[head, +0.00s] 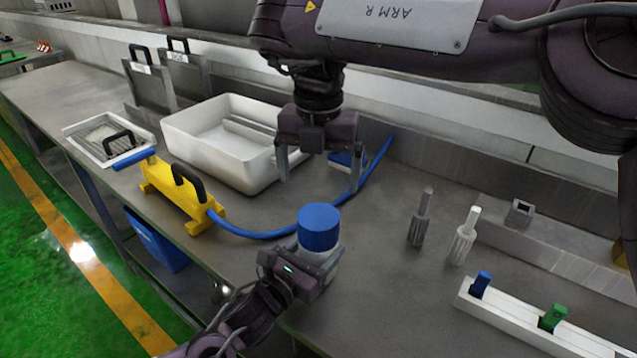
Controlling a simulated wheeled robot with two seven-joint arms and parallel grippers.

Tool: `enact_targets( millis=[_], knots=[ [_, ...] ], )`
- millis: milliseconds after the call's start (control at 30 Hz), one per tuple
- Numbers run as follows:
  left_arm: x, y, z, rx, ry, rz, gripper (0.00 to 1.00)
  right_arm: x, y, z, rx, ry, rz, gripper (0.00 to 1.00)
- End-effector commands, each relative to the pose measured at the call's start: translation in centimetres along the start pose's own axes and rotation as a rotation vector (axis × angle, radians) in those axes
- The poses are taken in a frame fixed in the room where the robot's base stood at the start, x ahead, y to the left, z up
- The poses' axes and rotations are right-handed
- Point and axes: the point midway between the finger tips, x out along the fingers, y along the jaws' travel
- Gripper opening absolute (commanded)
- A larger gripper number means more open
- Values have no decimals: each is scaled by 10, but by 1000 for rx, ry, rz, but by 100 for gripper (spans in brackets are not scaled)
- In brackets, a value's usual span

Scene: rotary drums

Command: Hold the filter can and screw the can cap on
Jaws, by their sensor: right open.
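The filter can (327,261) is a white cylinder standing upright near the table's front edge. The blue can cap (319,228) sits on its top; how tightly it is seated cannot be told. My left gripper (314,276) comes in from below and is shut around the can's lower body, hiding part of it. My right gripper (319,185) points down above the table, behind and above the cap. Its two fingers are spread wide with nothing between them.
A yellow tool (180,195) with a blue hose (262,234) lies left of the can; the hose runs behind it. A white bin (215,150) stands behind.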

Motion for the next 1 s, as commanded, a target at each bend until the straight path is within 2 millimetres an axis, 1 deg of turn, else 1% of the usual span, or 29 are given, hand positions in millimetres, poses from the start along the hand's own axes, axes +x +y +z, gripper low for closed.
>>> enact_targets(
  millis=[200, 233, 400, 633, 733, 867, 1000],
  knots=[
    [0, 0, 0, 0, 0, 0, 0, 0, 0, 0, 0, 0, 0, 95],
    [0, 0, 0, 0, 0, 0, 66, 0, 0, 0, 0, 0, 0, 95],
    [0, 0, 0, 0, 0, 0, 87, 0, 0, 0, 0, 1, 0, 95],
    [0, 0, 0, 0, 0, 0, 87, 0, 0, 0, 0, 1, 0, 95],
    [-4, 0, -1, 0, 1, 0, 87, 2, 0, 0, 0, 1, 0, 95],
    [-22, 0, -3, 1, 3, 0, 87, 6, 0, 0, 0, 1, 0, 95],
    [-48, 0, -4, 0, 4, 0, 87, 11, 0, 0, 0, 1, 0, 95]
  ],
)
